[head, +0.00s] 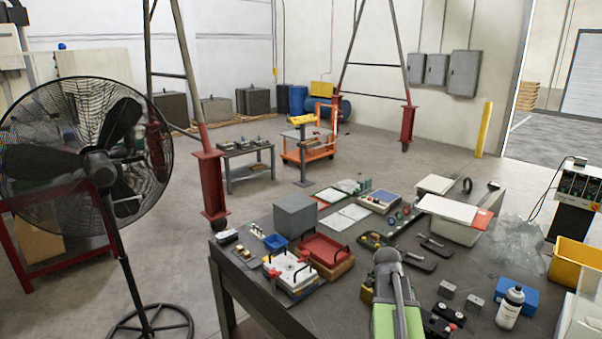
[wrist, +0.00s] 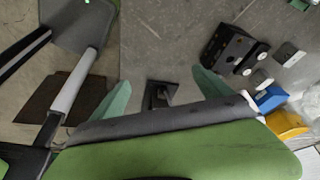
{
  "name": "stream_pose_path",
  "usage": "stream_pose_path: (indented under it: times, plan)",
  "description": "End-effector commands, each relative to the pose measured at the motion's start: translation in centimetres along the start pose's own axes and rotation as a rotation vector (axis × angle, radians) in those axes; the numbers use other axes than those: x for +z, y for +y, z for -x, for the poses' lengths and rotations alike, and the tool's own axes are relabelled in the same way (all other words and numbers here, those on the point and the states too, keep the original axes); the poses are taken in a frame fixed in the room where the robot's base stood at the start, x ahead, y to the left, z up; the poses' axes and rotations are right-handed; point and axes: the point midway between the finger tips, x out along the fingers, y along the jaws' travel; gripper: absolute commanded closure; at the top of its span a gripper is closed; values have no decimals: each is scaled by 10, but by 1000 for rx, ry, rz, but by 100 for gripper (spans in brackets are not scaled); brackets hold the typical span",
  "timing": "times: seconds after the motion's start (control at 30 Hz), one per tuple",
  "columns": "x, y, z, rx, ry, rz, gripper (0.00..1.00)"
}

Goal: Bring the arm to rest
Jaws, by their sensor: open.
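My arm (head: 394,300), green and grey, rises from the bottom of the head view in front of the dark workbench (head: 330,315). My gripper (wrist: 160,82) shows in the wrist view as two pale green fingers spread wide apart. Nothing is held between them. A small dark object (wrist: 158,95) shows in the gap, below a grey surface; I cannot tell how far under the fingers it is. In the head view the fingers cannot be made out.
The bench holds a red tray (head: 326,249), a grey box (head: 295,216), clamps (head: 436,247), a white bottle (head: 509,307) and a blue box (head: 517,293). A yellow bin (head: 574,263) stands at right. A large fan (head: 100,165) stands left.

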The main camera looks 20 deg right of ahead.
Motion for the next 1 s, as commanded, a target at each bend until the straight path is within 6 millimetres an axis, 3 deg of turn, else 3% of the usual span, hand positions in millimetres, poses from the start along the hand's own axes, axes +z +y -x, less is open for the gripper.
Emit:
stream_pose_path:
  times: [0.03,0.2,0.3,0.43,0.53,0.7,0.83,1.0]
  plan:
    - [54,9,-18,-25,-14,98,11]
    - [193,54,-27,-99,-74,522,11]
    - [260,91,-32,-142,-107,816,11]
    - [330,144,-38,-204,-148,1243,11]
    - [358,174,-36,-260,-177,1572,11]
    - [364,188,-28,-352,-203,1993,11]
    - [367,189,-27,-403,-187,2206,11]
    - [367,189,-27,-418,-171,2290,11]
